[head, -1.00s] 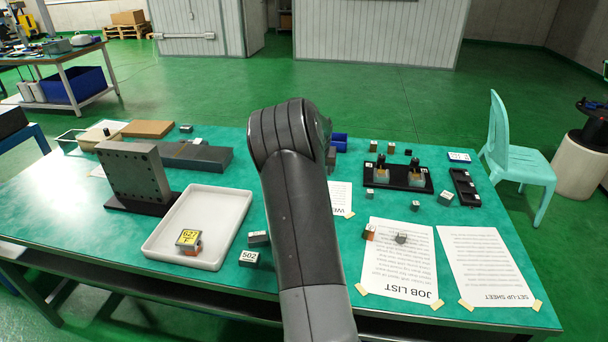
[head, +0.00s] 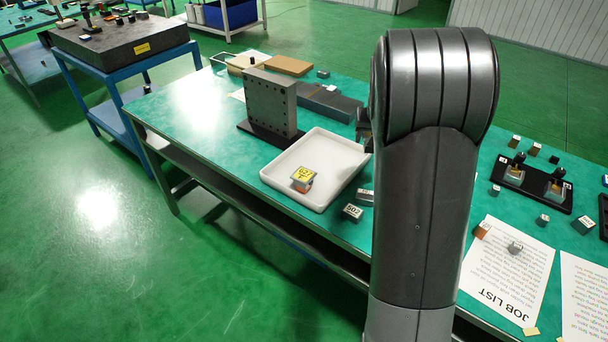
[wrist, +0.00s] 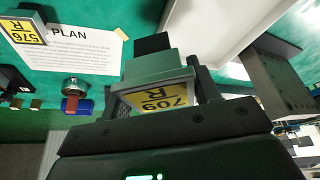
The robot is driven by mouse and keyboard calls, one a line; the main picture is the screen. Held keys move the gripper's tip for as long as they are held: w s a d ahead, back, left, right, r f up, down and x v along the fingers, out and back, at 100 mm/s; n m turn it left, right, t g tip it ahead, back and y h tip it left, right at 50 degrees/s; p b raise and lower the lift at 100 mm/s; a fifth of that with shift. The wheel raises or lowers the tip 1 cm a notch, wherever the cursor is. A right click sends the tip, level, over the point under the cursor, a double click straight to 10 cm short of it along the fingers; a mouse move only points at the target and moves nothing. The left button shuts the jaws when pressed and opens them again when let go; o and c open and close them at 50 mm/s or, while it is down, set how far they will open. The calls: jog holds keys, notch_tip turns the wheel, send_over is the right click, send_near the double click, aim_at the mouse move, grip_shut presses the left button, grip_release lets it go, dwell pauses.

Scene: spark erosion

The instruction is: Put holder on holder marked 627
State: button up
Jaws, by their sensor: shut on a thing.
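The holder marked 627 (head: 303,178), with a yellow label on its top, lies in the white tray (head: 335,140), towards the tray's near left part. In the wrist view, my gripper (wrist: 154,86) is shut on a grey-green holder (wrist: 155,65) with a yellow label reading 709 R. The held holder has a dark block at its far end. The tray also shows in the wrist view (wrist: 208,22), beyond the held holder and apart from it. In the head view my arm hides most of the gripper and the held holder.
A block marked 502 (head: 352,212) stands just right of the tray. A dark upright plate with holes (head: 270,103) stands behind the tray. The job list (head: 505,270) lies at the right. Another holder marked 576 R (wrist: 22,33) shows in the wrist view.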

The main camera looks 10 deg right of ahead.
jog(key=s+a+r+n, duration=0.1)
jog(key=s+a+n, duration=0.1)
jog(key=a, duration=0.7)
send_over(302, 169)
jog(key=s, duration=0.2)
jog(key=shift+y, duration=0.4)
notch_tip(302, 169, down, 6)
jog(key=shift+d+f, duration=0.1)
jog(key=shift+f, duration=0.15)
jog(key=shift+w+f, duration=0.1)
jog(key=shift+f, duration=1.95)
jog(key=shift+f, duration=0.15)
jog(key=o, duration=1.2)
